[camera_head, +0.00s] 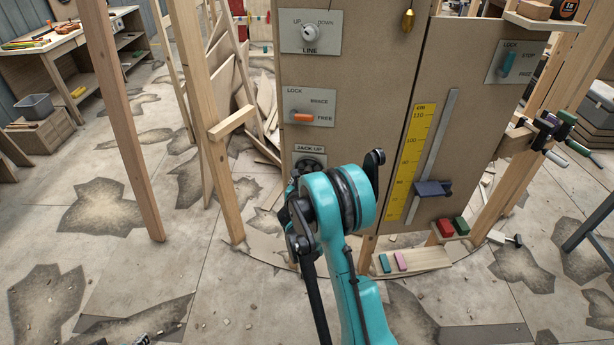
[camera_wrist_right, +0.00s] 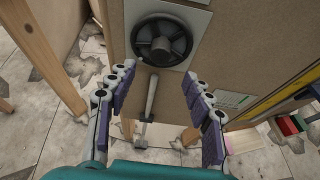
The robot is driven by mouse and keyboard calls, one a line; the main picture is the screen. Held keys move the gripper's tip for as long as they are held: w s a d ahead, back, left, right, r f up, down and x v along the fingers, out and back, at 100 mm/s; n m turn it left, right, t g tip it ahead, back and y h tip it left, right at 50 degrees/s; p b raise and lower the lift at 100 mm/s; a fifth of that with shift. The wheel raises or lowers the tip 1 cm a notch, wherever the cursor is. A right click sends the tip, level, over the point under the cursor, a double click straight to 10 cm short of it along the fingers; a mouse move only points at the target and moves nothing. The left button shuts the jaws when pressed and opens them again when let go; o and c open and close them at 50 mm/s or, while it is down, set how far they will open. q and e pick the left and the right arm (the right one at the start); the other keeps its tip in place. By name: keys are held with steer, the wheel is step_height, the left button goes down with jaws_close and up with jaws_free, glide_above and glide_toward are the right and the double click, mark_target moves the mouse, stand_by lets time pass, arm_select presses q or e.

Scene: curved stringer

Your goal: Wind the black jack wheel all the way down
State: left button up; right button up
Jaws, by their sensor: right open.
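The black jack wheel (camera_wrist_right: 162,42) is a round spoked handwheel on a pale plate on the brown panel, at the top of the right wrist view. In the head view the wheel (camera_head: 311,158) shows only in part under the JACK UP label; my teal right arm hides the rest. My right gripper (camera_wrist_right: 158,76) is open and empty, its two padded fingers spread just below the wheel and apart from it. In the head view its fingers are mostly hidden behind the wrist. Small dark parts at the bottom left edge may be my left gripper (camera_head: 142,340); its state is unclear.
The panel (camera_head: 365,75) carries a LOCK/BRACE/FREE lever (camera_head: 302,117), a LINE knob (camera_head: 310,32) and a yellow scale (camera_head: 411,160) with a dark slider (camera_head: 432,188). Wooden posts (camera_head: 120,120) stand left. A rod (camera_wrist_right: 150,100) hangs below the wheel. Coloured blocks (camera_head: 445,228) lie lower right.

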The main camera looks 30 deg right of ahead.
mark_target(309, 171)
steer(key=b+x, duration=0.2)
steer(key=x, duration=0.5)
steer(key=shift+w+d, duration=0.1)
steer(key=c, duration=1.2)
steer(key=shift+o, duration=0.2)
